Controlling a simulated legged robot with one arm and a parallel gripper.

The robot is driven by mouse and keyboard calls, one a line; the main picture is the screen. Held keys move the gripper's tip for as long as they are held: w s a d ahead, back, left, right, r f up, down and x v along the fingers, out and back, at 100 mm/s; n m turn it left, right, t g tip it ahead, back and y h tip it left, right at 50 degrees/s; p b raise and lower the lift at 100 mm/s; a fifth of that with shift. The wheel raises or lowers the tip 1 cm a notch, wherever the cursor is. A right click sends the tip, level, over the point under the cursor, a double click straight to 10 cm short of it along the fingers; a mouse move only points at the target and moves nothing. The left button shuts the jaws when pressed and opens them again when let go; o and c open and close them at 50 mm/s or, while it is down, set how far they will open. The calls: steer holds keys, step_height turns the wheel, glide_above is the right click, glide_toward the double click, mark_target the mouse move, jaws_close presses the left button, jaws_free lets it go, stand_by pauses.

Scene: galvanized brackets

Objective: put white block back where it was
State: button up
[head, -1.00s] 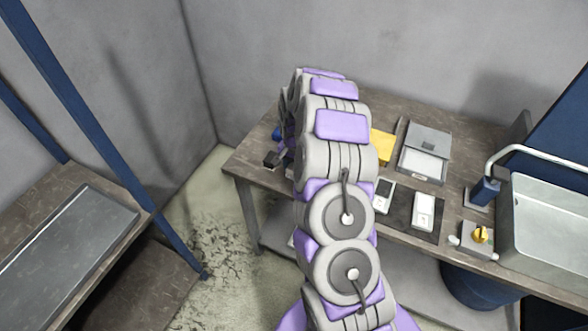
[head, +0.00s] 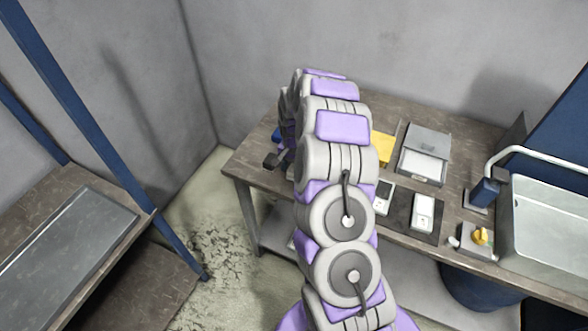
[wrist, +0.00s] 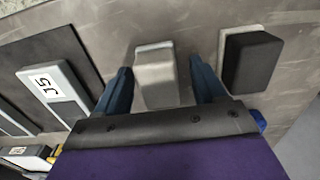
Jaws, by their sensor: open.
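In the wrist view my gripper (wrist: 160,66) is open, with one blue finger on each side of a pale grey-white block (wrist: 156,80). The block lies on the worktop, and small gaps show between it and the fingers. In the head view my arm hides this block; only a dark part of my gripper (head: 275,160) shows at the bench's left end. Another white block (head: 423,211) lies on a dark mat (head: 402,211). I cannot tell which white block the task means.
A black block on a pale base (wrist: 252,62) sits close right of my gripper. A white piece with a printed label (wrist: 52,84) lies on a dark mat to the left. The bench (head: 380,108) also holds a yellow block (head: 382,148), a grey lidded box (head: 425,150) and a sink (head: 550,225).

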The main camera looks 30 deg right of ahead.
mark_target(294, 167)
step_height(294, 167, up, 11)
steer(key=p, duration=0.2)
steer(key=s+a+r+n, duration=0.3)
steer(key=s+a+r, duration=0.4)
steer(key=r, duration=0.1)
steer(key=s+a+r+n, duration=0.2)
steer(key=s+a+r, duration=0.1)
steer(key=s, duration=0.8)
steer(key=s+a+r+n+g, duration=0.1)
steer(key=s+a+r+n, duration=0.1)
steer(key=s, duration=0.9)
steer(key=s+a+r+n, duration=0.3)
steer(key=s+a, duration=0.1)
steer(key=s, duration=0.7)
steer(key=shift+a+r+g, duration=0.2)
steer(key=shift+r+g, duration=0.15)
steer(key=shift+g, duration=0.05)
steer(key=shift+w, duration=0.1)
steer(key=shift+c, duration=0.5)
